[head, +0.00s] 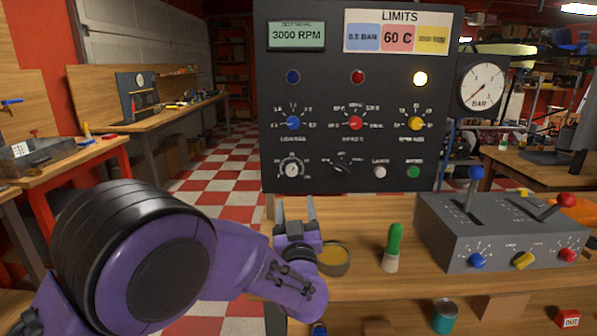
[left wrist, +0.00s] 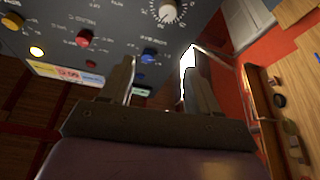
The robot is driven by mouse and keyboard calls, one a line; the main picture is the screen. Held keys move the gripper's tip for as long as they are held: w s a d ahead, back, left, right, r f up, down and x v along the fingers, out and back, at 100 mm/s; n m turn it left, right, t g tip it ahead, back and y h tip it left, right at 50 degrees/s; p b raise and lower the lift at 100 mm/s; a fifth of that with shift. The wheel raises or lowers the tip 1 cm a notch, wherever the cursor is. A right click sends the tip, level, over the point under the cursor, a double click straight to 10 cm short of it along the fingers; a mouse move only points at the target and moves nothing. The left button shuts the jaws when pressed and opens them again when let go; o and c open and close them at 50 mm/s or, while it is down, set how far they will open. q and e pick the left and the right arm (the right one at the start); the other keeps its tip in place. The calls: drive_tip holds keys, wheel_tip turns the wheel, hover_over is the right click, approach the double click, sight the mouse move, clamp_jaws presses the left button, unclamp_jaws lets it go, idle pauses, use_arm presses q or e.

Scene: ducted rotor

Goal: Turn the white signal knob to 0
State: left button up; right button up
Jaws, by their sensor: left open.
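The white signal knob (head: 291,169) sits at the lower left of the dark control panel (head: 330,100), with a ring of scale marks around it. Its pointer is too small to read. My left gripper (head: 295,208) is open and empty, in front of and just below the knob, fingers pointing up at the panel. Its two fingers also show in the left wrist view (left wrist: 160,72), apart from the knob. My right gripper is not in view.
Blue (head: 292,123), red (head: 355,123) and yellow (head: 415,123) knobs sit above. A black selector (head: 342,169), white button (head: 379,172) and green button (head: 413,172) are to the right. A green-topped bottle (head: 393,247) and grey lever box (head: 500,235) stand on the bench.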

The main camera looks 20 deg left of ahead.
sight(292, 172)
use_arm(q)
drive_tip(key=w+a, duration=0.1)
drive_tip(key=w, duration=0.3)
drive_tip(key=w+a, duration=0.2)
drive_tip(key=w, duration=0.2)
drive_tip(key=w+a+r+p, duration=0.1)
drive_tip(key=w, duration=0.4)
drive_tip(key=shift+w+a+r, duration=0.1)
drive_tip(key=shift+a, duration=0.3)
drive_tip(key=shift+w+a+r, duration=0.15)
drive_tip(key=shift+w+r, duration=0.05)
drive_tip(key=shift+w, duration=0.25)
drive_tip(key=shift+c, duration=0.2)
drive_tip(key=c, duration=1)
